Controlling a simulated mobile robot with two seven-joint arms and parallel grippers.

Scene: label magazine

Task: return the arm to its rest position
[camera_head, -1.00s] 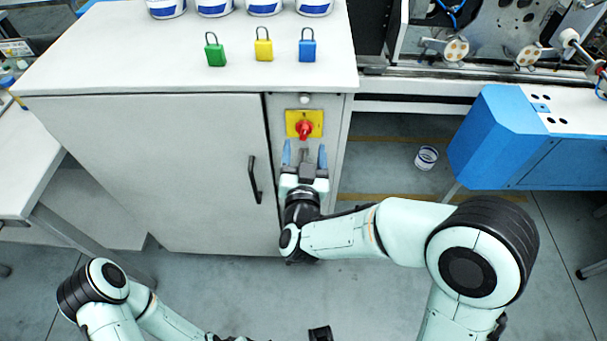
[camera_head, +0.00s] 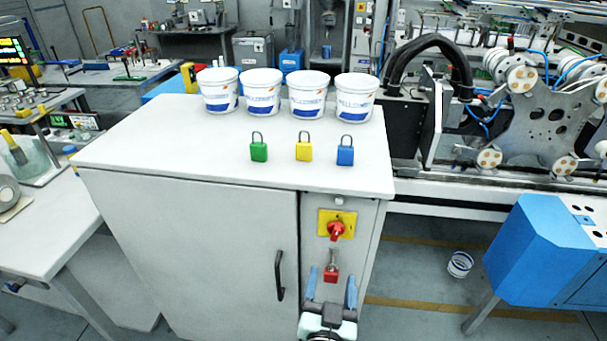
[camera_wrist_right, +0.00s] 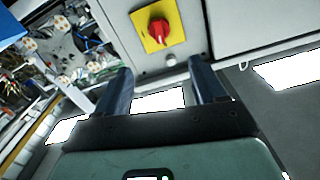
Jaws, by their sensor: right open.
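My right gripper (camera_head: 332,282) is open in the head view, its two blue fingers pointing up at the front of the grey cabinet (camera_head: 200,245). It sits below the red rotary switch (camera_head: 337,231) on its yellow plate. A small red padlock-like thing (camera_head: 331,270) with a grey shackle shows between the fingertips; whether it touches them is unclear. In the right wrist view the open fingers (camera_wrist_right: 160,88) hold nothing, and the red switch (camera_wrist_right: 159,30) is beyond them. My left gripper is out of view.
Green (camera_head: 259,151), yellow (camera_head: 303,151) and blue (camera_head: 345,155) padlocks stand on the cabinet top before several white tubs (camera_head: 307,97). A black door handle (camera_head: 279,276) is left of my gripper. A blue machine housing (camera_head: 540,255) stands right; a small tub (camera_head: 460,264) is on the floor.

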